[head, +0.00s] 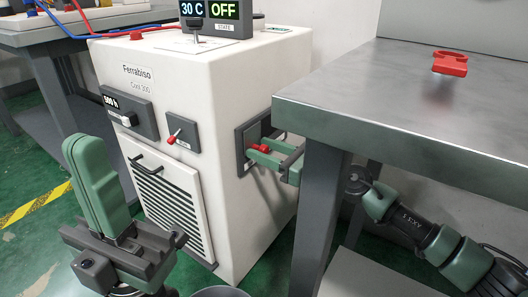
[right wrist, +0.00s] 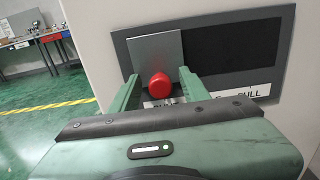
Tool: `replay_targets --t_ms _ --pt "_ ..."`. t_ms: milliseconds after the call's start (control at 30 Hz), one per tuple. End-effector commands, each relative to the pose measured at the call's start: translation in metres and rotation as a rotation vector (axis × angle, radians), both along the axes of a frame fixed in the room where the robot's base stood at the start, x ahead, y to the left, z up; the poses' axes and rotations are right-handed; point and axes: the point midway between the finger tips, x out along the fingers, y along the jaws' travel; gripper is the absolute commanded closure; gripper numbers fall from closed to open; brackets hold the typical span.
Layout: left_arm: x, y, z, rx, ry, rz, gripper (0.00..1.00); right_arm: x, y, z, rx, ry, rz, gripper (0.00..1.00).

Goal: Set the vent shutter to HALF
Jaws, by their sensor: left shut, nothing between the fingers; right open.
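The vent shutter panel (head: 242,143) is on the right side wall of the white machine (head: 230,95). In the right wrist view, a grey shutter plate (right wrist: 155,50) covers the left part of the dark opening (right wrist: 225,52), with a red knob (right wrist: 159,87) at its lower edge. The label FULL (right wrist: 248,91) is at the right; other label text is partly hidden. My right gripper (right wrist: 157,88) is open, its fingers on either side of the knob; contact is unclear. The knob also shows in the head view (head: 259,148). My left gripper (head: 82,142) is shut and empty before the machine.
A grey metal table (head: 400,105) stands close right of the machine, above my right arm, with a red part (head: 449,65) on it. The display reads 30 C and OFF.

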Motion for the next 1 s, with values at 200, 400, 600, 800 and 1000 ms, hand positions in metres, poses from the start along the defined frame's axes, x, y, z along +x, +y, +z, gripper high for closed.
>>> replay_targets --t_ms 200,400,600,800,1000 --pt "0.0005 -0.0003 0.0002 0.001 0.001 0.0 1.0 0.0012 0.0017 0.0006 0.001 -0.001 -0.001 0.54" --pt "0.0005 -0.0004 0.0002 0.001 0.002 0.0 1.0 0.0012 0.0015 0.0005 0.001 0.0 -0.001 0.93" --pt "0.0004 -0.0004 0.0002 0.0 0.001 0.0 1.0 0.0011 0.0014 0.0003 0.001 0.0 0.0 1.0" --pt "0.0003 -0.0002 0.0002 0.0 0.0 0.0 1.0 0.001 0.0014 0.0002 0.001 0.001 0.0 1.0" --pt "0.0002 -0.0002 0.0002 0.0 0.0 0.0 1.0 0.001 0.0013 0.0 0.001 0.001 0.0 1.0"
